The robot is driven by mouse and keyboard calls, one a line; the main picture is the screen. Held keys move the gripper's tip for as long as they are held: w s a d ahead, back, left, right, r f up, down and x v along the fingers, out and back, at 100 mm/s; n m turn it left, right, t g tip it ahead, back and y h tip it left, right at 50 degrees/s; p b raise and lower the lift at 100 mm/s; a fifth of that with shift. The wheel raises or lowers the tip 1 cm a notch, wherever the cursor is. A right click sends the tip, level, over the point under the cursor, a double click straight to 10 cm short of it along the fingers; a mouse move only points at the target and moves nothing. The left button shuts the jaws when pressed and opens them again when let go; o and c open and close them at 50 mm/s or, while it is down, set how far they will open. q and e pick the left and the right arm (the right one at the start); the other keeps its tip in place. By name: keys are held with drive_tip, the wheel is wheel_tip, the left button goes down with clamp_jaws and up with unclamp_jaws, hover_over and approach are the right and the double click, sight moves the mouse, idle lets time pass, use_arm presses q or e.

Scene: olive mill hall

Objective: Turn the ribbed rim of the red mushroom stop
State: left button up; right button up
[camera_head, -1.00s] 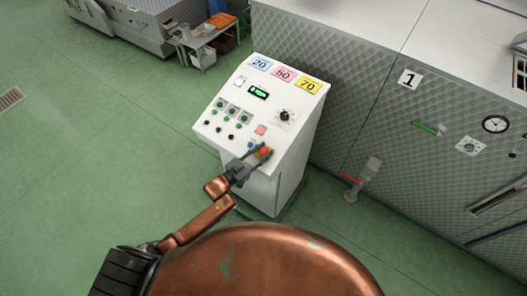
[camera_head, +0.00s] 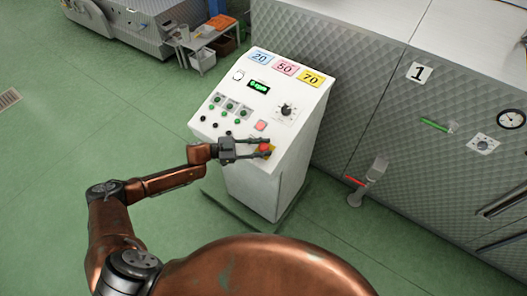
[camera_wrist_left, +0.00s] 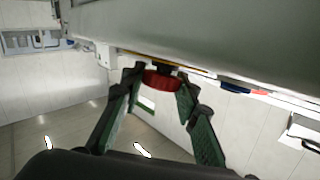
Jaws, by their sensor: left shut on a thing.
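The red mushroom stop (camera_head: 264,147) sits on a yellow plate (camera_head: 272,154) at the lower right of the sloped white control panel (camera_head: 287,85). My left gripper (camera_head: 267,148) comes at it from the left, one finger on each side, and is shut on it. In the left wrist view the red stop (camera_wrist_left: 162,80) shows between the green-padded fingertips of the left gripper (camera_wrist_left: 159,86), under the panel face. The ribs of its rim are too small to make out. My right gripper is not in view.
A quilted metal machine (camera_head: 375,105) stands close on the right. Green floor (camera_head: 80,110) is open on the left.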

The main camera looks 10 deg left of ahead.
use_arm(q)
drive_tip(key=shift+f+m+g+b, duration=0.15)
drive_tip(key=shift+m+g+b, duration=0.35)
drive_tip(key=shift+g, duration=0.1)
drive_tip(key=o, duration=1.2)
drive_tip(key=v, duration=1.2)
drive_tip(key=shift+a+f, duration=0.1)
